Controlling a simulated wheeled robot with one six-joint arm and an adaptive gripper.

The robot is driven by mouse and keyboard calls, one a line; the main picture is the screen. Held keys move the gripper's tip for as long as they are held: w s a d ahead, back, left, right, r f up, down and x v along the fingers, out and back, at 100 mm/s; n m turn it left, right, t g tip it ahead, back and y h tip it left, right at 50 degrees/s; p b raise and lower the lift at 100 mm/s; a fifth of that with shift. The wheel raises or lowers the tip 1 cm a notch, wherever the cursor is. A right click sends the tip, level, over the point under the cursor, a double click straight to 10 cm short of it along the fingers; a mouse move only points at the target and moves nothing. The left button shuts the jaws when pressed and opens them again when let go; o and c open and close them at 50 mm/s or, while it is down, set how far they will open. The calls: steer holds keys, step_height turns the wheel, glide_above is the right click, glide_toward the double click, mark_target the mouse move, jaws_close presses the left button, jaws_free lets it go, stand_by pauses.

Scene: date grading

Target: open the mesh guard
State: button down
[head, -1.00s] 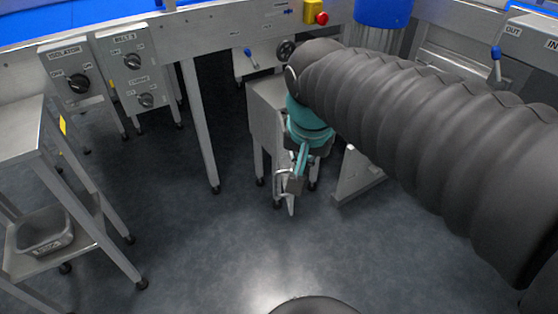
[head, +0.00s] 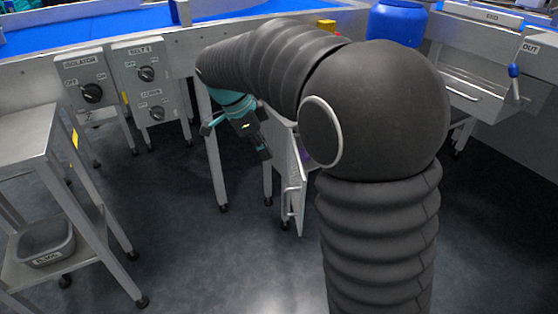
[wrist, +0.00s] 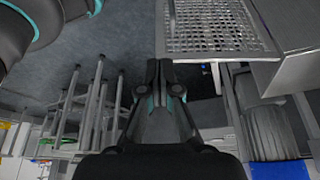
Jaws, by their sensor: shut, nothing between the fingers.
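The mesh guard (head: 295,178) shows in the head view as a narrow, steeply angled panel with a bar handle (head: 286,205). It appears swung out from its metal housing, and my arm hides part of both. In the wrist view the guard (wrist: 215,28) is a perforated metal panel at the top, beside the plain metal housing (wrist: 290,72). My gripper (head: 264,153) is left of the guard in the head view and apart from the handle. In the wrist view its fingertips (wrist: 160,66) are together and empty, below and left of the mesh.
Switch boxes for isolator (head: 90,82) and belt (head: 147,75) stand at the left behind a steel side table (head: 35,130). A grey bin (head: 45,240) sits on its lower shelf. A table leg (head: 213,165) stands close left of my gripper. The floor in front is clear.

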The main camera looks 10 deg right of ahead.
steer(key=d+f, duration=0.7)
steer(key=f, duration=0.1)
steer(key=shift+s+d+f, duration=0.15)
steer(key=shift+s+d, duration=0.05)
steer(key=shift+s, duration=0.1)
steer(key=shift+b, duration=0.4)
